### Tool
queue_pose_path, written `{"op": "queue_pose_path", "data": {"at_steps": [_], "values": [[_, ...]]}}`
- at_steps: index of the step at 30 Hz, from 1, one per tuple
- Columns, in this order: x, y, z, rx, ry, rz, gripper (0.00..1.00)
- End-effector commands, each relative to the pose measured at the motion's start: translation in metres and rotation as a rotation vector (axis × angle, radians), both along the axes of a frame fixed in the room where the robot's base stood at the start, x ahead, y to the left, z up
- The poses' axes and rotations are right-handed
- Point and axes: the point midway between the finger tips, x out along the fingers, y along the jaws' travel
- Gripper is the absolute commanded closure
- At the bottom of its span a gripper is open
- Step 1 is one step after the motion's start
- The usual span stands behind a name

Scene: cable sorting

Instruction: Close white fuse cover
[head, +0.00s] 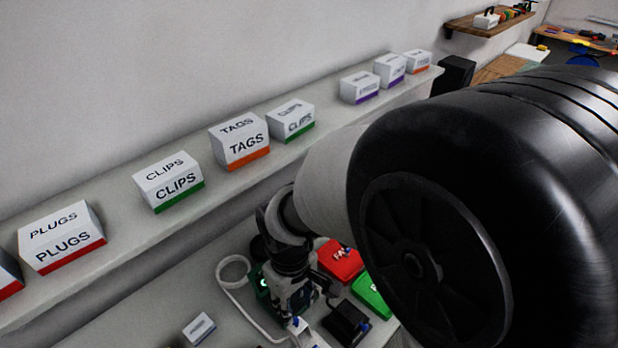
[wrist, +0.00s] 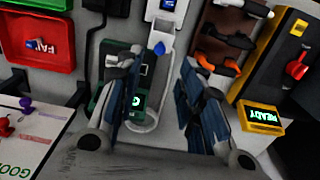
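In the wrist view my gripper (wrist: 160,88) is open, with its two blue-padded fingers apart. I see nothing held between them. A white upright unit (wrist: 166,12) with a small window stands beyond the fingertips, and a blue tip shows at its lower end. It may be the white fuse cover, but I cannot tell for sure, nor whether it is open. A dark green device with a lit mark (wrist: 136,102) is partly hidden behind the left finger. In the head view my gripper (head: 297,300) is low over the bench, its fingers hard to make out.
A red FAIL tray (wrist: 38,40) is at the left. A yellow-edged device with a READY display (wrist: 262,116) and a red knob is at the right. A brown rack (wrist: 228,40) holds orange and black items. A white cable (head: 232,285) curls beside my gripper. Labelled boxes (head: 240,145) line the shelf.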

Motion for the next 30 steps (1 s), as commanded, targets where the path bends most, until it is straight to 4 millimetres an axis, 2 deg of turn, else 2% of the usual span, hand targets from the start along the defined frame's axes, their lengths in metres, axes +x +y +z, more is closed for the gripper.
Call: {"op": "queue_pose_path", "data": {"at_steps": [1,6,12,16,24,30], "values": [[-0.001,-0.001,-0.015,-0.003,0.004,0.0,0.65],[-0.001,-0.001,-0.049,-0.002,0.003,-0.001,0.65],[0.0,0.0,-0.074,-0.001,0.002,-0.001,0.65],[0.0,0.0,-0.081,-0.001,0.001,-0.001,0.65],[0.0,0.0,-0.081,0.0,0.0,-0.001,0.65],[0.0,0.0,-0.081,0.0,0.0,-0.001,0.77]]}}
